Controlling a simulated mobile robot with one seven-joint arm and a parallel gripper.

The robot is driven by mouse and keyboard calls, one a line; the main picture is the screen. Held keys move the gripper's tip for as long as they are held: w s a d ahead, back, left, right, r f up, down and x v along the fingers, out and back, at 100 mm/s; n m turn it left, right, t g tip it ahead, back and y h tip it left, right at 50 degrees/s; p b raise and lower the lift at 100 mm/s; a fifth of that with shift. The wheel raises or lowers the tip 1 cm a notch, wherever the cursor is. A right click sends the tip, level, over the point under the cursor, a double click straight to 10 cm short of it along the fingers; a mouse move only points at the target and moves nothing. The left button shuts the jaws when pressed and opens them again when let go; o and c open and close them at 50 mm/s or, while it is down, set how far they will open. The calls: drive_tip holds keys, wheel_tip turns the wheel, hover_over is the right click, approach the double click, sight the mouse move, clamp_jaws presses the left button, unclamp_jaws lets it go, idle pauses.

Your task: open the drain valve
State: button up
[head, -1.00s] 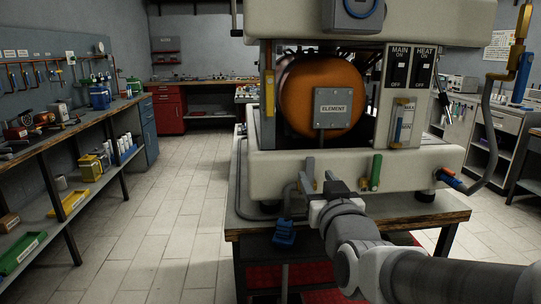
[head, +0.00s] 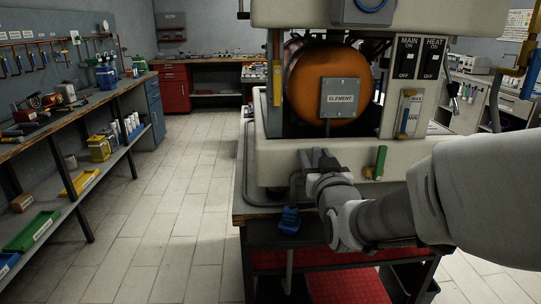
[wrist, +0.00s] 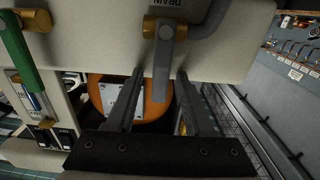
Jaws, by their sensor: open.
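The drain valve shows in the wrist view as a grey lever (wrist: 162,68) on a brass fitting (wrist: 164,27), beside a dark plate reading DRAIN (wrist: 167,4). That view is turned over, with the lever hanging down from the fitting. My gripper (wrist: 160,74) is open, with one fingertip on each side of the lever and visible gaps to it. In the head view my gripper (head: 319,157) is at the boiler's lower front panel (head: 283,160), left of the green lever (head: 380,162). It largely hides the grey lever there.
The green lever (wrist: 20,52) is well to the side in the wrist view. The orange tank (head: 305,90) with its ELEMENT box (head: 341,97) sits above the panel. A blue-ended hose (head: 289,219) hangs at the bench front. The floor (head: 175,210) to the left is clear.

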clamp_jaws()
idle(1.4)
